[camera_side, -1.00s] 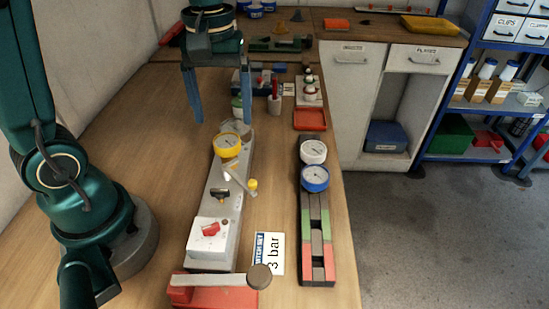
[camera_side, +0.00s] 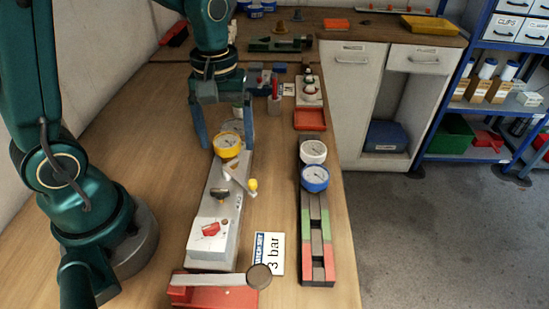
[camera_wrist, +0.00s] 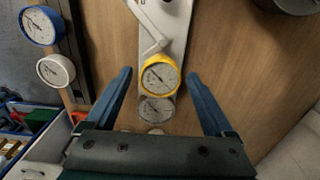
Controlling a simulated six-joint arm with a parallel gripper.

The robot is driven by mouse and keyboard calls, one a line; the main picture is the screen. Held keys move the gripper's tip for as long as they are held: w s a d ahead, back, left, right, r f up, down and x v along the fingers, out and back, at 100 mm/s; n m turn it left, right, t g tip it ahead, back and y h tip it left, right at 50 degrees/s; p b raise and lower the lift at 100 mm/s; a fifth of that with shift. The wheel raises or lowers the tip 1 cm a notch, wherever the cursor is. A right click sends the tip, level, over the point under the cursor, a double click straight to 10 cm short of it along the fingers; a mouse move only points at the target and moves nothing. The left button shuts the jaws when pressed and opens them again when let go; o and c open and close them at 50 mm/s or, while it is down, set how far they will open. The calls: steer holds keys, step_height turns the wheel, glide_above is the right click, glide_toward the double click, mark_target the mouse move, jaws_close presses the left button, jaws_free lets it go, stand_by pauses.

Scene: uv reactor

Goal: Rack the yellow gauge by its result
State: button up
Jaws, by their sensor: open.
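The yellow gauge (camera_side: 227,145) stands at the far end of a long grey test bench (camera_side: 212,205), its white dial facing up; it also shows in the wrist view (camera_wrist: 160,76). My gripper (camera_side: 224,141) is open, its blue fingers reaching down around the far end of the bench. In the wrist view my gripper (camera_wrist: 160,85) has one finger on each side of the yellow gauge, with clear gaps. A grey-rimmed dial (camera_wrist: 156,108) sits just beside the yellow gauge. The rack (camera_side: 319,240) has green and red sections and holds a white gauge (camera_side: 313,152) and a blue gauge (camera_side: 315,178) at its far end.
A sign reading "3 bar" (camera_side: 269,253) lies between bench and rack. A red block with a grey lever (camera_side: 215,288) is at the near end. A red tray (camera_side: 310,120) and small parts stand behind. Near rack slots look empty.

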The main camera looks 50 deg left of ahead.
mark_target(227, 140)
steer(key=shift+c, duration=0.3)
steer(key=c, duration=1.1)
steer(key=shift+r, duration=1.4)
steer(key=shift+c, duration=0.2)
steer(key=shift+r, duration=0.1)
steer(key=shift+r, duration=0.9)
